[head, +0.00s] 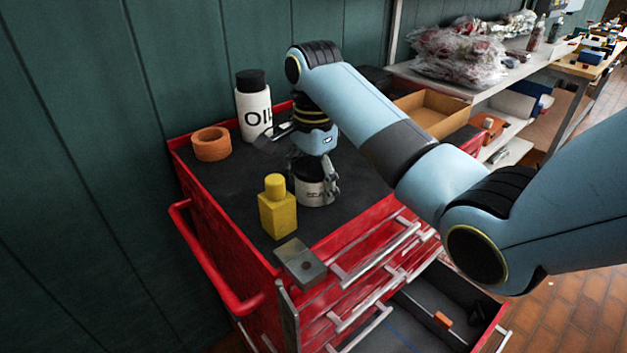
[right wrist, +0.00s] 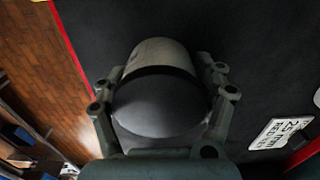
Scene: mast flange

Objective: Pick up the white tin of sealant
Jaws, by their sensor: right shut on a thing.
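The white tin of sealant (head: 312,192) stands upright on the dark top of the red tool cart, with a black lid and dark lettering on its side. My right gripper (head: 316,176) reaches down from above and is shut on the tin, a finger on each side. In the right wrist view the tin's dark round lid (right wrist: 160,104) fills the space between the fingers of the gripper (right wrist: 162,92). I cannot tell any gap between the tin and the cart top. My left gripper is not in view.
On the red cart (head: 222,270) stand a yellow bottle (head: 277,212) close left of the tin, a white oil bottle (head: 254,108) behind, and an orange ring (head: 211,144). A grey metal block (head: 300,262) sits at the front corner. An open drawer (head: 440,318) juts out below.

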